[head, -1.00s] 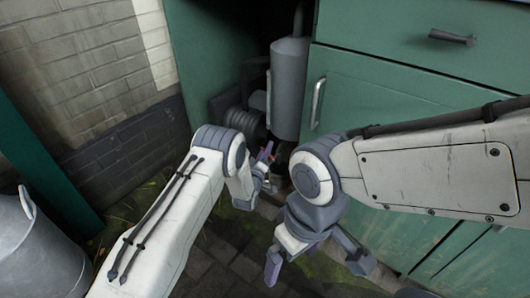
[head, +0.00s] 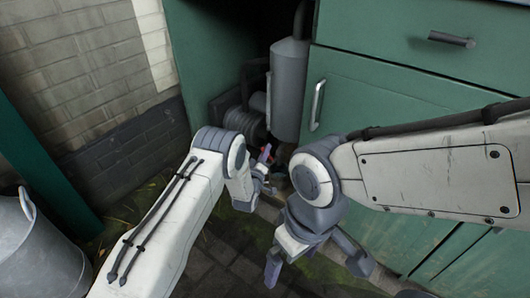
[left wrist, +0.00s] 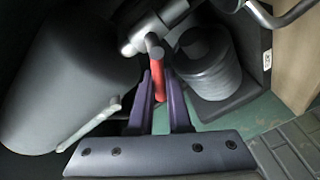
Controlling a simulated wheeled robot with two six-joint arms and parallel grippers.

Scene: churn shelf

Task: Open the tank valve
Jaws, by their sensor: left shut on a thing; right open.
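The tank valve has a red handle (left wrist: 158,82), seen in the left wrist view on a light grey pipe fitting (left wrist: 152,30). My left gripper (head: 266,160) is low in front of the open cabinet bay. Its two purple fingers in the left wrist view (left wrist: 158,88) are shut on the red handle, one on each side. In the head view the handle is mostly hidden by the gripper. A grey tank (head: 290,85) hangs upright above it. My right gripper (head: 316,266) is open and empty, lower and to the right, over the floor.
A ribbed grey cylinder (left wrist: 205,65) sits close to the right of the handle. A large dark cylinder (left wrist: 65,80) is close on the left. Green cabinet fronts (head: 420,110) stand at the right. A metal bucket (head: 38,250) stands at the lower left.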

